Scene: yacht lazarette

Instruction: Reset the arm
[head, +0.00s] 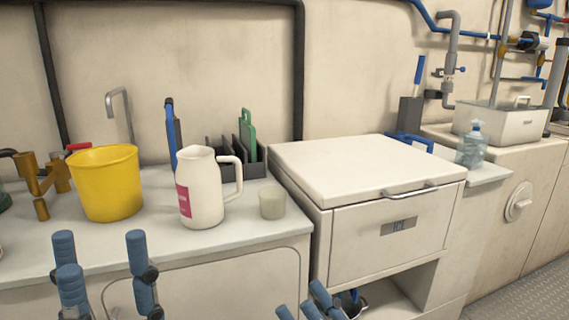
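My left gripper (103,268) stands at the bottom left in the head view, its blue-grey fingers pointing up and spread apart with nothing between them. It appears in front of the white counter's front edge. My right gripper (305,305) shows only as a few blue-grey fingertips at the bottom edge, in front of the white cabinet. The rest of it is cut off, so its opening cannot be made out.
On the counter (150,247) stand a yellow bucket (105,185), a white jug (203,190), a pale cup (272,202) and a dark rack (252,170). A lidded white chest (365,165) is to the right; a clear bottle (471,145) stands beyond. Floor (520,300) shows at lower right.

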